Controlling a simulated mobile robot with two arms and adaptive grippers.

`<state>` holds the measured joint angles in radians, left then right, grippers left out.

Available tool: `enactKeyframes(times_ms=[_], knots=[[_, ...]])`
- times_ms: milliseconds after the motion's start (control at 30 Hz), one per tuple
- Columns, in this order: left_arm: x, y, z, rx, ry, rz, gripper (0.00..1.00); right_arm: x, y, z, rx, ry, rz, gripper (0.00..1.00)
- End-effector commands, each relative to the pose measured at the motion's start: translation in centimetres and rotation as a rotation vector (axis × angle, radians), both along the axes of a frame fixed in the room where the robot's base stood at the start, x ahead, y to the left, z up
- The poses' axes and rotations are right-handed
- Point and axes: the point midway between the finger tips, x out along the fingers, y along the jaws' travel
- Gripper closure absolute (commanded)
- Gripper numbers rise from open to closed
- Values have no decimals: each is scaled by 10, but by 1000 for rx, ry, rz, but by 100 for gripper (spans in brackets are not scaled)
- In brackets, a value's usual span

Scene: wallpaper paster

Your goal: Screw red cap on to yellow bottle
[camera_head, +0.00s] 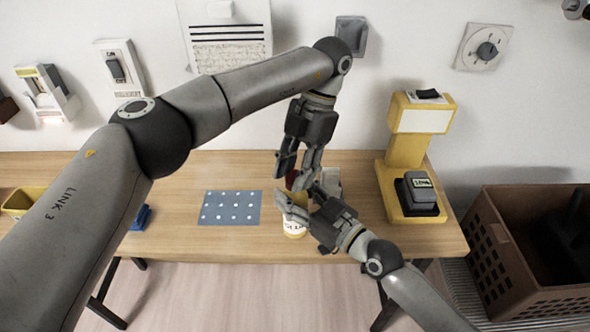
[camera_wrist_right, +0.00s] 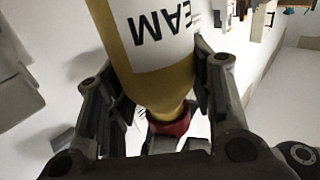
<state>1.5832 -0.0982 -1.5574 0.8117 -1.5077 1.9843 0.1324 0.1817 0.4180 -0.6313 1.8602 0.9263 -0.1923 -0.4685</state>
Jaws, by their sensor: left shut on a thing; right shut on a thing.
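The yellow bottle (camera_head: 295,230) stands near the front of the table, with a white label carrying dark lettering. It also shows in the right wrist view (camera_wrist_right: 165,88), where its neck points down in the picture. My right gripper (camera_head: 301,199) is shut on the bottle, with a finger on each side. The red cap (camera_head: 291,179) is above the bottle between the fingers of my left gripper (camera_head: 294,172), which is shut on it and points down. In the right wrist view the red cap (camera_wrist_right: 170,126) is at the mouth of the neck. I cannot tell whether its thread is engaged.
A blue dotted mat (camera_head: 231,208) lies left of the bottle. A pale object (camera_head: 329,181) is just behind the grippers. A yellow stand (camera_head: 404,165) with a grey block is at the table's right. A brown crate (camera_head: 515,255) stands beyond the right edge.

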Motion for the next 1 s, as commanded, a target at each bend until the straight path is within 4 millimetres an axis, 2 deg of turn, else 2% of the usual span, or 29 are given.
enactKeyframes(times_ms=[400, 533, 700, 733, 867, 1000], knots=[[1, 1, 1, 5, -3, -926, 73, 0, 0, 0, -1, 1, 0, 100], [2, 2, 0, 4, -2, -1150, 73, 0, 0, 0, -1, 1, 0, 100], [2, 1, 0, 2, -1, -1156, 73, 0, 0, 0, -1, 1, 1, 100], [2, 1, 0, 3, -1, -1155, 60, 0, 0, 0, -1, 1, 1, 100], [2, 1, 0, 1, -1, -1153, 43, 0, 0, 0, -1, 1, 0, 100], [2, 0, -1, 0, 0, -1153, 42, 0, 0, 0, -1, 1, 0, 100]])
